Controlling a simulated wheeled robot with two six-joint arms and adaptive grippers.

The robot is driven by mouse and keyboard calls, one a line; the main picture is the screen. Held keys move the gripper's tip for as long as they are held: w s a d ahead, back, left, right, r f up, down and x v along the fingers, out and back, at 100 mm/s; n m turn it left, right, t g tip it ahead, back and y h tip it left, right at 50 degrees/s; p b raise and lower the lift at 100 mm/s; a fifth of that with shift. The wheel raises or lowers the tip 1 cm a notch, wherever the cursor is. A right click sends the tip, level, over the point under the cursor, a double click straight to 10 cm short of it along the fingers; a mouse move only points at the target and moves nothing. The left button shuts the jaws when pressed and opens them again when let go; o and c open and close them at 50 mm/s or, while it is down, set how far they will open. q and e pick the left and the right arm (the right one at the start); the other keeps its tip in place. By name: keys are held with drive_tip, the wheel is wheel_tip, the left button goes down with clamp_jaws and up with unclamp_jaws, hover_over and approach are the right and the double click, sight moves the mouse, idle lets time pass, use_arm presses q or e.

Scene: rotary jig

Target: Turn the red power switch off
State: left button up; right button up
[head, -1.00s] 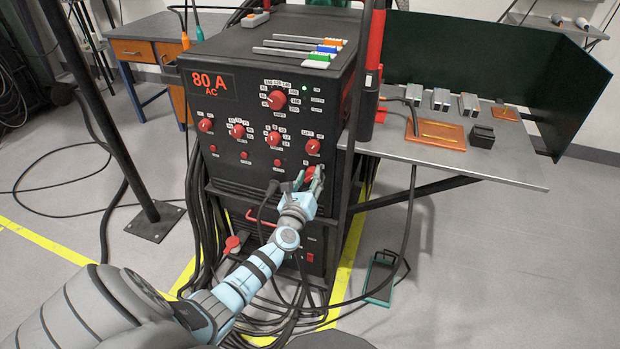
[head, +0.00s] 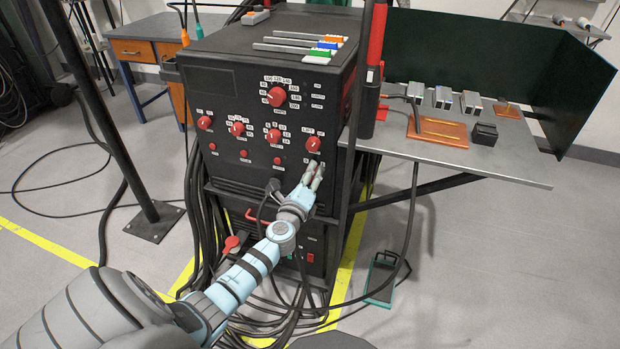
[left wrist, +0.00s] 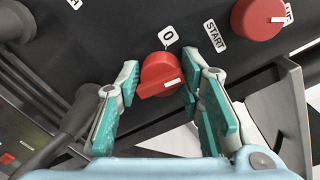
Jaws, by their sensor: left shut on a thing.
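The red power switch (left wrist: 160,75) is a round knob with a white mark, below a "0" label (left wrist: 168,36) in the left wrist view. My left gripper (left wrist: 160,92) has its teal-padded fingers on either side of the knob and is shut on it. In the head view my left gripper (head: 316,175) is at the lower right of the black machine's front (head: 230,165) and mostly hides the switch. The machine's display (head: 208,80) is dark. My right gripper is not in view.
Several other red knobs, such as the large one (head: 277,96), are on the panel above. A metal side table (head: 470,165) with blocks is at the right. Cables (head: 205,235) hang at the machine's left. A teal-framed pedal (head: 382,280) lies on the floor.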

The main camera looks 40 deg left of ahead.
use_arm(q)
drive_tip(key=n, duration=0.2)
drive_tip(key=shift+n+b, duration=0.35)
drive_tip(key=shift+n, duration=0.05)
drive_tip(key=n+b, duration=0.1)
drive_tip(key=n, duration=0.3)
drive_tip(key=shift+h, duration=0.3)
drive_tip(key=n+b, duration=0.1)
drive_tip(key=n, duration=0.1)
drive_tip(key=shift+n, duration=0.6)
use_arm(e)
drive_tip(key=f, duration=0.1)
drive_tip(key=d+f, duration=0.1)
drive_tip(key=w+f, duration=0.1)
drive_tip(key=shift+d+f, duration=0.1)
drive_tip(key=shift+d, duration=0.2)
use_arm(q)
drive_tip(key=shift+a+b, duration=0.1)
drive_tip(key=shift+b, duration=0.2)
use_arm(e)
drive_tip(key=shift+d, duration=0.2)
use_arm(q)
drive_tip(key=shift+r, duration=0.1)
drive_tip(key=o, duration=1.1)
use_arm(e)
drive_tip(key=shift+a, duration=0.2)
